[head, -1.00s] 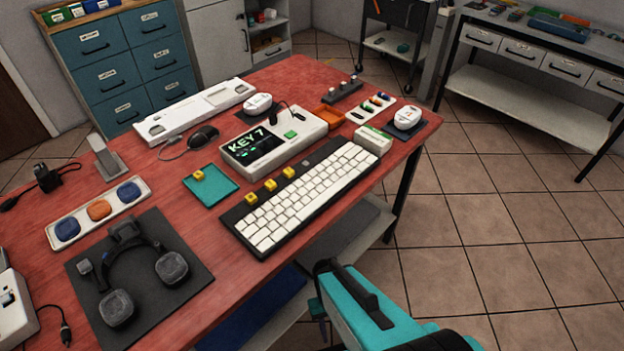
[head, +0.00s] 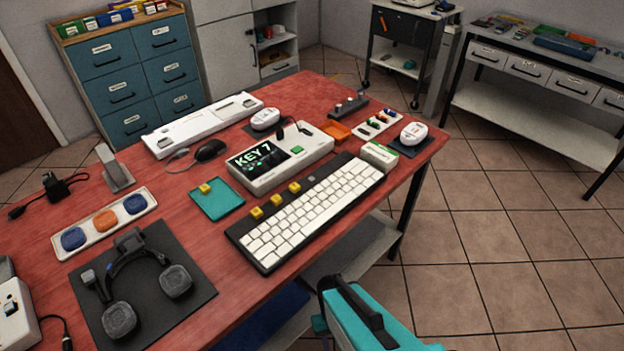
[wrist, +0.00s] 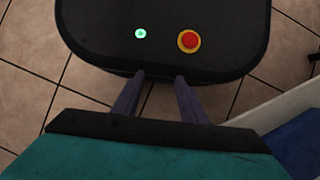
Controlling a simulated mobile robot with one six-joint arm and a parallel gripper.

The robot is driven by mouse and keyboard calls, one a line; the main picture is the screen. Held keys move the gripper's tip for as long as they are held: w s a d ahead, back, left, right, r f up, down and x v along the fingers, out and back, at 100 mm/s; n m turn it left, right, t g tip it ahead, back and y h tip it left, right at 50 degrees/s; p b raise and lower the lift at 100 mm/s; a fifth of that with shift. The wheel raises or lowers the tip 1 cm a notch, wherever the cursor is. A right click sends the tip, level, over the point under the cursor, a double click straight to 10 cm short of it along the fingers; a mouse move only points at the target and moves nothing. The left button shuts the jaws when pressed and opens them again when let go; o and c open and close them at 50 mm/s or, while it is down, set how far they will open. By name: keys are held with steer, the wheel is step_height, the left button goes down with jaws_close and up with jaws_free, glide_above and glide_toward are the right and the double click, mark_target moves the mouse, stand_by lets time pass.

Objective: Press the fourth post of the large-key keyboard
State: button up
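A black-framed keyboard (head: 310,212) with white keys lies near the front edge of the red table in the head view. Three yellow caps stand along its far left edge: one at the left (head: 257,212), one in the middle (head: 276,200) and one at the right (head: 294,187). A fourth yellow cap (head: 205,188) sits on a teal tray (head: 225,206). Which part is the fourth post is not clear. A longer white keyboard-like unit (head: 180,136) lies behind. My gripper (wrist: 159,78) is open and empty in the wrist view, away from the keyboard; its fingertips are not clear in the head view.
A display box (head: 290,160) reading KEY 7 stands behind the keyboard. A small white-green box (head: 379,156) stands at its right end. A headset (head: 135,275) on a dark mat lies at left. Floor is clear right of the table.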

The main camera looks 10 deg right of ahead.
jaws_close()
stand_by(1.8)
